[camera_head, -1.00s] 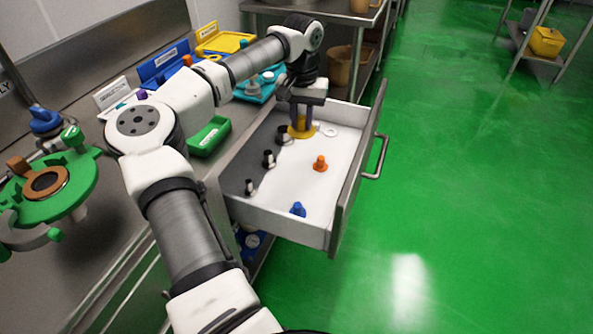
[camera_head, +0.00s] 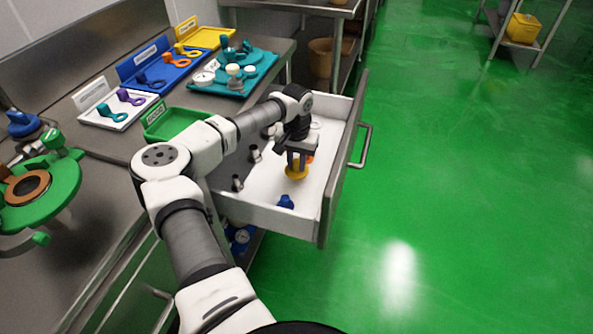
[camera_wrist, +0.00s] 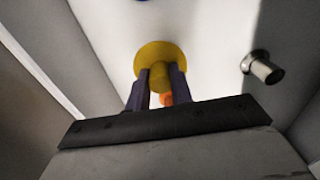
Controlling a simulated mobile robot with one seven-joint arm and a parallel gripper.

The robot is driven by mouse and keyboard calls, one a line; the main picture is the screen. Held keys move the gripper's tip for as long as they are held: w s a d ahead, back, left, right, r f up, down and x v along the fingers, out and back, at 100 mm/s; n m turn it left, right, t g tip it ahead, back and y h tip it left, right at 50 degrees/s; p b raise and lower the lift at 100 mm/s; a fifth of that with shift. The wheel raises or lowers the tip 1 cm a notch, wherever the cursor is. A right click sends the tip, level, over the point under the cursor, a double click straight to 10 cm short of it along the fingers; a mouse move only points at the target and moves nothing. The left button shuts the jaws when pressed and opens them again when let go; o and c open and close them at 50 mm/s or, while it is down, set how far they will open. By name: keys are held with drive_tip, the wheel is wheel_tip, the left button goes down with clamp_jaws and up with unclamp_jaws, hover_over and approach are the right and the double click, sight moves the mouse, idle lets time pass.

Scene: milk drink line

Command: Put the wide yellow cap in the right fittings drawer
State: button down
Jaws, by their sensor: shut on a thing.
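The wide yellow cap (camera_head: 296,171) is between the fingers of my gripper (camera_head: 298,158), inside the open drawer (camera_head: 268,213). In the wrist view the fingers (camera_wrist: 158,85) are shut on the stem of the yellow cap (camera_wrist: 160,53), whose round flange faces the drawer floor. Whether the flange touches the floor I cannot tell. An orange cap (camera_head: 310,158) is close behind my gripper and partly hidden; it also shows between the fingers in the wrist view (camera_wrist: 168,98). A blue cap (camera_head: 286,201) stands nearer the drawer's front corner.
Several dark and metal fittings (camera_head: 238,183) stand along the grey left strip of the drawer. A white ring (camera_head: 315,125) lies at the far end. The counter beside it holds a green tray (camera_head: 175,122), a blue tray (camera_head: 160,70) and a teal tray (camera_head: 232,85).

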sight(297, 172)
drive_tip(key=shift+f, duration=2.1)
drive_tip(key=shift+f, duration=0.15)
drive_tip(key=c, duration=1.2)
unclamp_jaws()
drive_tip(key=shift+c, duration=0.2)
wheel_tip(297, 172, up, 12)
drive_tip(key=shift+r+b, duration=0.2)
drive_tip(key=shift+b, duration=0.3)
drive_tip(key=shift+r, duration=0.1)
